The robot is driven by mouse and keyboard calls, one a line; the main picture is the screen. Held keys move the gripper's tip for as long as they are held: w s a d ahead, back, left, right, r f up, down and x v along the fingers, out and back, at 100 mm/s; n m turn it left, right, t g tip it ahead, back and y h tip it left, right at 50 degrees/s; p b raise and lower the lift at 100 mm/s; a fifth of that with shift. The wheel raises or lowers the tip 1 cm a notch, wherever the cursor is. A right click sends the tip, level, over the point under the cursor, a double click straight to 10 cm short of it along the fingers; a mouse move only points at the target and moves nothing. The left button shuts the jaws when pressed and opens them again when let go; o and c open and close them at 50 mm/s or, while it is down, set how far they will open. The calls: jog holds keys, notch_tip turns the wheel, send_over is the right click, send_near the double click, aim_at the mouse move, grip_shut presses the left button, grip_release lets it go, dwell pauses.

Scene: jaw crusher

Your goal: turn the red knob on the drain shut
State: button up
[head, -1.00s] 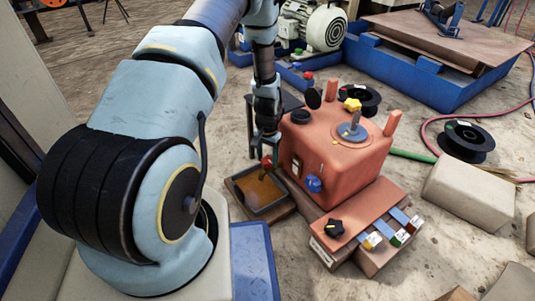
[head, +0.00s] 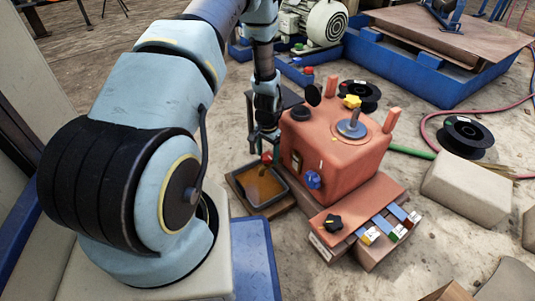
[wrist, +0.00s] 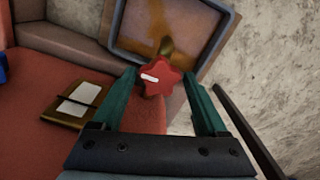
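The red knob (wrist: 162,77) is star-shaped with a white mark, and it shows near the middle of the wrist view. My gripper (wrist: 160,85) is open, with one green finger on each side of the knob. A gap shows between the right finger and the knob; the left fingertip lies close to it, and contact cannot be told. In the head view the knob (head: 267,158) is a small red spot just below my gripper (head: 264,146), on the drain at the left side of the orange-red box (head: 345,165). A brass drain spout (wrist: 167,45) shows behind the knob.
A dark-rimmed tray (head: 252,207) with brown liquid sits below the drain. The box also carries a blue knob (head: 313,180), a yellow knob (head: 351,102) and a lever (head: 353,122). A black star knob (head: 333,223) is on the lower ledge.

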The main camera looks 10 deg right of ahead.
jog(key=shift+o, duration=1)
notch_tip(320, 180, up, 11)
jog(key=p, duration=0.3)
jog(key=shift+p, duration=0.3)
notch_tip(320, 180, up, 7)
jog(key=n, duration=0.2)
send_over(267, 156)
jog(key=a, duration=0.3)
jog(key=s+a+r+n, duration=0.25)
jog(key=a+r, duration=0.35)
jog(key=r, duration=0.4)
jog(key=s+a+r+n+t, duration=0.2)
jog(key=s+a+r+n, duration=0.2)
jog(key=s+a+r, duration=0.55)
notch_tip(267, 156, up, 36)
jog(key=s+d+p, duration=0.1)
jog(key=d+p, duration=0.1)
jog(key=p, duration=3.4)
jog(key=shift+s, duration=0.4)
